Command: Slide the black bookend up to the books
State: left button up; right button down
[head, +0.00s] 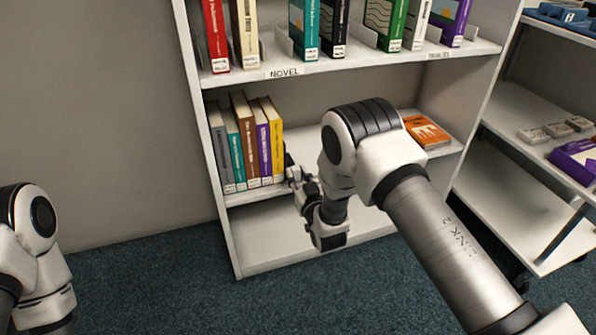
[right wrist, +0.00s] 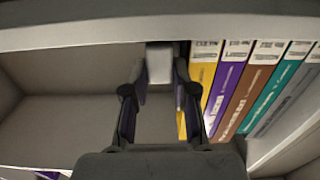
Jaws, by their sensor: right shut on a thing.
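The black bookend (head: 288,158) shows as a dark sliver on the lower shelf, just right of the yellow book (head: 272,140). My right gripper (head: 293,176) reaches in low and is shut on the bookend. In the right wrist view, the gripper (right wrist: 160,88) has a pale, glossy part of the bookend (right wrist: 159,65) between its fingertips. One finger is close beside the yellow book (right wrist: 200,75); I cannot tell whether bookend and book touch. The books (head: 242,145) stand upright in a row at the shelf's left end. My left gripper is out of view.
An orange book (head: 427,132) lies flat on the same shelf, to the right behind my right arm. The shelf above (head: 270,68) holds more books and a NOVEL label. A trolley (head: 525,148) stands at the right. The bottom shelf (head: 275,243) is bare where visible.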

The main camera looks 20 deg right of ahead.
jog(key=shift+a, duration=0.1)
jog(key=c, duration=0.9)
grip_release()
jog(key=s, duration=1.2)
jog(key=shift+d, duration=0.25)
